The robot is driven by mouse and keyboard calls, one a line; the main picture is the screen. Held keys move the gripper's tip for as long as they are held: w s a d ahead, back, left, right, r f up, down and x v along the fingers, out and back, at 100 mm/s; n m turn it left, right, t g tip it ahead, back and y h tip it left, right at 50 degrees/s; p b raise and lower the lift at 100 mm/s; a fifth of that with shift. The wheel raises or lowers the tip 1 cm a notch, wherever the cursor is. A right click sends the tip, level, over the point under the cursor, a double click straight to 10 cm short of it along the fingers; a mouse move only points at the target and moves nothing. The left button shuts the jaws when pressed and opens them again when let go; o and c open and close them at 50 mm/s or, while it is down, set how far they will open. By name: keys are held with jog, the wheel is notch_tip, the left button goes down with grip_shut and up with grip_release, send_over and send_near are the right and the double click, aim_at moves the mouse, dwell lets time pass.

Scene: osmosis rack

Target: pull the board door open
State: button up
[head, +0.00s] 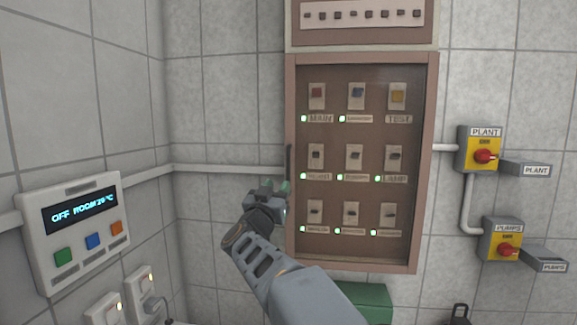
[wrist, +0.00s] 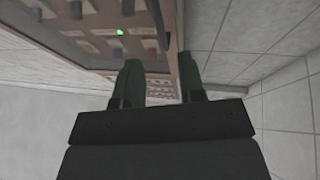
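The board door (head: 361,135) is a brown-framed panel with a dark see-through front, and it looks shut in its frame. Its dark upright handle (head: 289,165) is on the door's left edge. My gripper (head: 272,188) is just left of and below the handle, near the door's edge. In the wrist view, my gripper (wrist: 160,78) has its two dark green fingers apart with nothing clearly held between them. The handle (wrist: 157,24) shows there as a dark bar beyond the fingertips, roughly in line with the gap. I cannot tell whether a finger touches the door.
Behind the door are several labelled switches with green lights. A wall panel (head: 75,228) with a display is at the left. Red-knobbed PLANT (head: 480,148) and PUMPS (head: 503,239) switches are at the right. A green box (head: 364,300) is below the board.

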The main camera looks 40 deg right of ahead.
aim_at(288, 169)
jog(key=p+x, duration=0.3)
jog(key=x, duration=0.6)
jog(key=shift+w+d, duration=0.15)
jog(key=shift+d, duration=0.05)
grip_shut()
